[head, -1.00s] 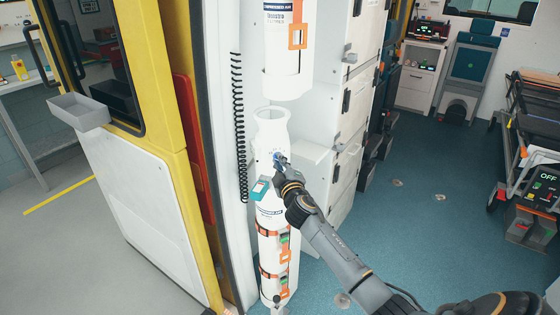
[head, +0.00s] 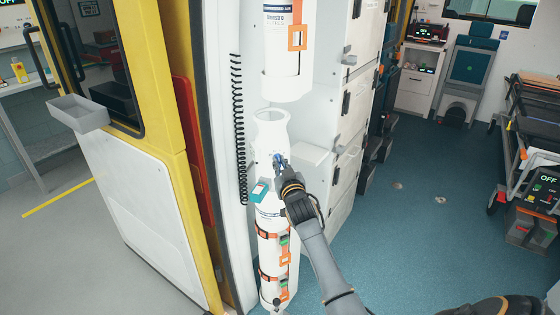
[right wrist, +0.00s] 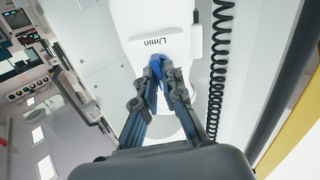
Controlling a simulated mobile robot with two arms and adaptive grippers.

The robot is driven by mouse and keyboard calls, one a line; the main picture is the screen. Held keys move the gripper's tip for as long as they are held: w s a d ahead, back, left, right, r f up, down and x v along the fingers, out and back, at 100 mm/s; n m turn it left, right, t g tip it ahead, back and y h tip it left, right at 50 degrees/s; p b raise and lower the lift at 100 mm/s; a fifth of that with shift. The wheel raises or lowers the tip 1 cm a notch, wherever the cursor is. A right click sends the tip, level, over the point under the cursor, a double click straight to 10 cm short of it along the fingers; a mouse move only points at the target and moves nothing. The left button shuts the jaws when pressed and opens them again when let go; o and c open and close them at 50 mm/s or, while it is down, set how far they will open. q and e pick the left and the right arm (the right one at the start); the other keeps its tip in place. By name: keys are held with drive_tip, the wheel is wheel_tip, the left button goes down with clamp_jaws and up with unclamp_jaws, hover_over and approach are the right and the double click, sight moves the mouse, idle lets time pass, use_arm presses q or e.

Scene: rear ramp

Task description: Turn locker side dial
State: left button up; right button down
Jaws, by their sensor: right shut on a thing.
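A blue dial (right wrist: 156,62) shows in the right wrist view between my right fingertips, below the "L/min" lettering. It sits on the front of a white cylinder-shaped unit (head: 270,127) beside the locker. My right gripper (head: 281,162) is shut on the dial; in the right wrist view its two fingers (right wrist: 160,78) close in from both sides. The fingers hide part of the dial, and I cannot read its setting. My left gripper is not in view.
A small teal-and-white device (head: 260,190) is on the unit just left of my gripper. A black coiled hose (head: 239,130) hangs to the left. White locker doors (head: 345,165) stand to the right.

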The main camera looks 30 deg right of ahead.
drive_tip(key=m+p, duration=0.1)
drive_tip(key=m, duration=0.3)
drive_tip(key=m+p, duration=0.1)
drive_tip(key=m, duration=0.3)
drive_tip(key=r+m+p, duration=0.1)
drive_tip(key=m, duration=0.4)
drive_tip(key=shift+d, duration=0.15)
drive_tip(key=shift+w+m, duration=0.1)
drive_tip(key=shift+m, duration=0.2)
drive_tip(key=c, duration=1.7)
unclamp_jaws()
drive_tip(key=shift+o, duration=1.2)
drive_tip(key=shift+a, duration=0.2)
drive_tip(key=shift+f, duration=0.15)
drive_tip(key=shift+f, duration=0.1)
